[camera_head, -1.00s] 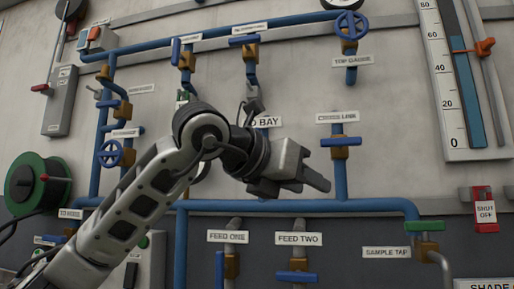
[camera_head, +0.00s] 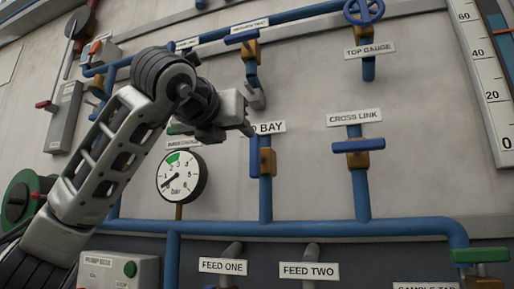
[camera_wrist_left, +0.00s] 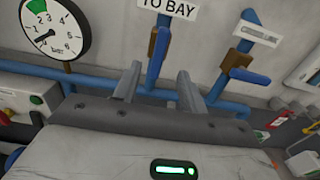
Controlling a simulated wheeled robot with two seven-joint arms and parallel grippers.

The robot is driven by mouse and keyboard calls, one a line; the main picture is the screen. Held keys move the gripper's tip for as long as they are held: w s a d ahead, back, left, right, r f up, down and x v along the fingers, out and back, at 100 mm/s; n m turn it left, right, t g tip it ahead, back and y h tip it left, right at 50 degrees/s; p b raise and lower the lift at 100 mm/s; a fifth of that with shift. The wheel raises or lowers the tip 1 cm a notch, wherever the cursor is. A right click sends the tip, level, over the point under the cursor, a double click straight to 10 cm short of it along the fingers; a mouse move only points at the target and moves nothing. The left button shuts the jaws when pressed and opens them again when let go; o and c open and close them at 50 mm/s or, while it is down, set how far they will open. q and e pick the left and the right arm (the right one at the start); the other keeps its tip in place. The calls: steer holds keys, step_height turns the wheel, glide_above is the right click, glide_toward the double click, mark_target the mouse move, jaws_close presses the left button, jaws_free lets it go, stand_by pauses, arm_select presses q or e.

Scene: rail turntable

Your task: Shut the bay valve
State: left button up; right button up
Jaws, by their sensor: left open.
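The bay valve, under the label TO BAY (camera_head: 268,127), has a brass body (camera_head: 267,162) and a blue lever (camera_head: 254,157) standing upright, along its vertical blue pipe. In the left wrist view its lever (camera_wrist_left: 157,55) shows beyond the fingers, beside the brass body. My left gripper (camera_head: 246,116) is just above and left of the valve in the head view and hides the label's left end. In the left wrist view the gripper (camera_wrist_left: 158,88) is open, fingers apart, with nothing between them. Whether a finger touches the lever cannot be told. My right gripper is out of view.
The CROSS LINK valve (camera_head: 358,145), its blue lever crosswise, is close on the right. A round bar gauge (camera_head: 182,177) is on the left. A horizontal blue pipe (camera_head: 330,229) runs below. The wall between these fittings is bare.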

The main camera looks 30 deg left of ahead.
mark_target(253, 148)
arm_select(q)
steer(key=p+x, duration=0.3)
steer(key=x, duration=0.9)
steer(key=shift+w, duration=0.2)
jaws_close()
